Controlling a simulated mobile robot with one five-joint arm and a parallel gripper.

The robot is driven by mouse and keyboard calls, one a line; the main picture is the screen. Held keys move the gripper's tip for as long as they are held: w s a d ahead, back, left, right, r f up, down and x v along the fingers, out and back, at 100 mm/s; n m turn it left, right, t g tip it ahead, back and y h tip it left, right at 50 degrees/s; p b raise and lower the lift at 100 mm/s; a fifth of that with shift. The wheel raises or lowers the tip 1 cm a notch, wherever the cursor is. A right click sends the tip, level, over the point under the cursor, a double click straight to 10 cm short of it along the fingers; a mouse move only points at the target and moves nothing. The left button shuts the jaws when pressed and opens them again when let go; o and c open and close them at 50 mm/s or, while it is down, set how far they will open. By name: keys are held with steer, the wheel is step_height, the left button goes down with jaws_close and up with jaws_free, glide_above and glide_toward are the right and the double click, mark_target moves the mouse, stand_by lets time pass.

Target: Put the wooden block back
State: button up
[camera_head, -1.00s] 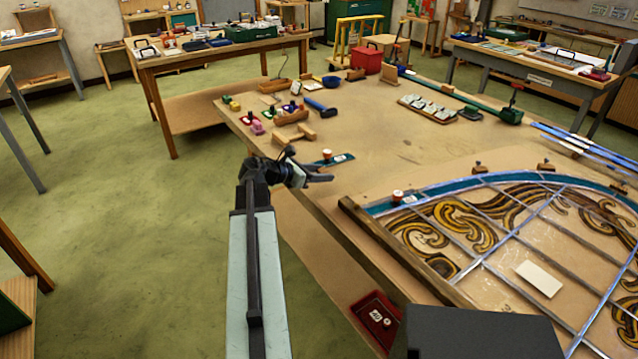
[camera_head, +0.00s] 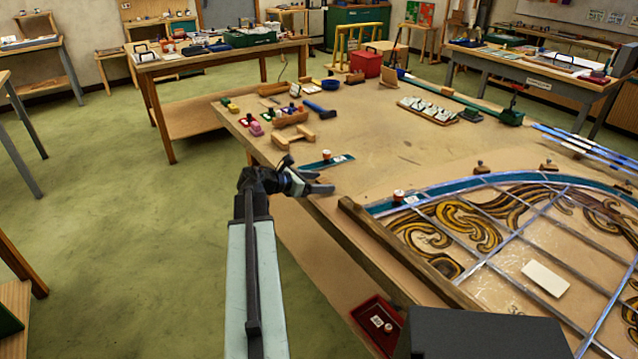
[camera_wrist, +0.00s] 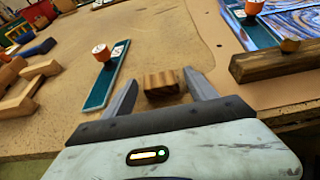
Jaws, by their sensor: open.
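A small wooden block (camera_wrist: 161,84) with striped grain lies on the brown table near its front edge in the wrist view. My gripper (camera_wrist: 161,78) is open, with one finger to the left of the block and one to the right. The block looks level with the fingertips, with gaps at both sides. I cannot tell whether it is fully between them. In the head view my gripper (camera_head: 325,182) is at the table's left edge, and I cannot make out the block there.
A teal strip with an orange-topped pot (camera_wrist: 102,53) lies left of the block. A wooden rail (camera_wrist: 275,62) borders the leaded panel (camera_head: 500,235) on the right. Bare tabletop lies beyond the block.

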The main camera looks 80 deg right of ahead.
steer(key=p+v, duration=0.4)
steer(key=v, duration=0.8)
steer(key=w+a+f+m+t+y, duration=0.15)
steer(key=w+a+f+t, duration=0.3)
steer(key=w+a, duration=0.9)
steer(key=w+a+f+m+t+y, duration=0.1)
steer(key=w+a+f+m+t, duration=0.35)
steer(key=w+a, duration=0.85)
steer(key=w+a+f+y, duration=0.3)
steer(key=w+a+f, duration=0.1)
steer(key=w+a, duration=0.9)
steer(key=a+f+m+y, duration=0.2)
steer(key=a+m+y, duration=0.15)
steer(key=a, duration=2.05)
steer(key=shift+n+t, duration=0.4)
steer(key=shift+n, duration=0.05)
steer(key=r+p, duration=0.4)
steer(key=shift+w+a+r, duration=0.1)
steer(key=shift+w+r, duration=0.25)
